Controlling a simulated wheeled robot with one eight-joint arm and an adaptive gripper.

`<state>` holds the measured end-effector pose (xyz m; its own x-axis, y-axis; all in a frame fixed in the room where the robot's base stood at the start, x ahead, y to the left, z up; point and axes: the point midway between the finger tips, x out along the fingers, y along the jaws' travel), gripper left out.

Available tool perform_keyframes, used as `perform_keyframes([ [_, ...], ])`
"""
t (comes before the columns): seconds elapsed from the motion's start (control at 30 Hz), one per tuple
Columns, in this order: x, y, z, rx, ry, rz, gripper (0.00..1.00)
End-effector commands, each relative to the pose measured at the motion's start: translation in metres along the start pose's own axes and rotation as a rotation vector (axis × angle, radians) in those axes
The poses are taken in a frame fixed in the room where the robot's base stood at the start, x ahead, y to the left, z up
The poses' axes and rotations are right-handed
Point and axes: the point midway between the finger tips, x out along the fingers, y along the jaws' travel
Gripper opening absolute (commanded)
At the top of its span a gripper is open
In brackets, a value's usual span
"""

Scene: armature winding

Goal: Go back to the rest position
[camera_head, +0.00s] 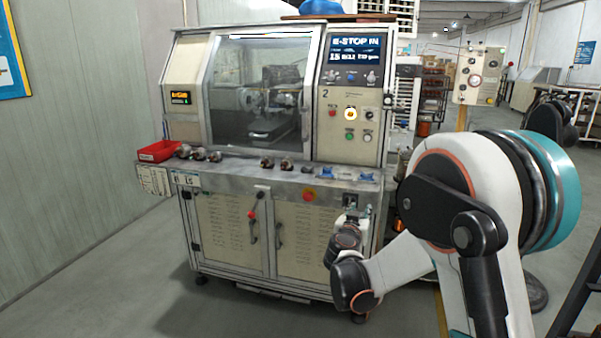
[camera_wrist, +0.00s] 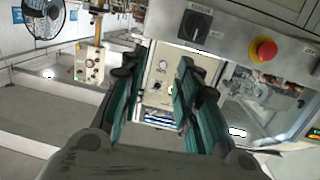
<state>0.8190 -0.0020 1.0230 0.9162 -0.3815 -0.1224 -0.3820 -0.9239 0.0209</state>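My gripper (camera_head: 350,208) is in front of the right end of the winding machine (camera_head: 230,235), near its front ledge, at the end of my arm. In the wrist view my gripper (camera_wrist: 160,68) has its two teal-padded fingers spread apart. Nothing shows between them except the machine's panel behind. I cannot tell from the head view whether the fingertips touch the ledge. A red emergency stop button (camera_head: 309,195) is on the machine's front edge; in the wrist view a red button on a yellow base (camera_wrist: 265,50) is to the right of the fingers.
Several armatures (camera_head: 198,154) and a red bin (camera_head: 158,151) are on the ledge (camera_head: 240,168). The machine's screen (camera_head: 356,53) reads "E-STOP IN". A control box (camera_head: 478,75) on a yellow post stands behind my arm. The floor (camera_head: 130,270) at front left is clear.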

Motion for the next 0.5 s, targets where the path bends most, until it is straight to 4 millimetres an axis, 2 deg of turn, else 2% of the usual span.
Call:
perform_keyframes([
  [0.03, -0.010, 0.013, -0.011, -0.004, -0.027, 0.015, 0.30],
  [0.2, -0.043, 0.048, -0.034, -0.030, -0.127, 0.044, 0.30],
  [0.37, -0.082, 0.080, -0.046, -0.055, -0.228, 0.057, 0.30],
  [0.5, -0.120, 0.105, -0.050, -0.076, -0.318, 0.052, 0.30],
])
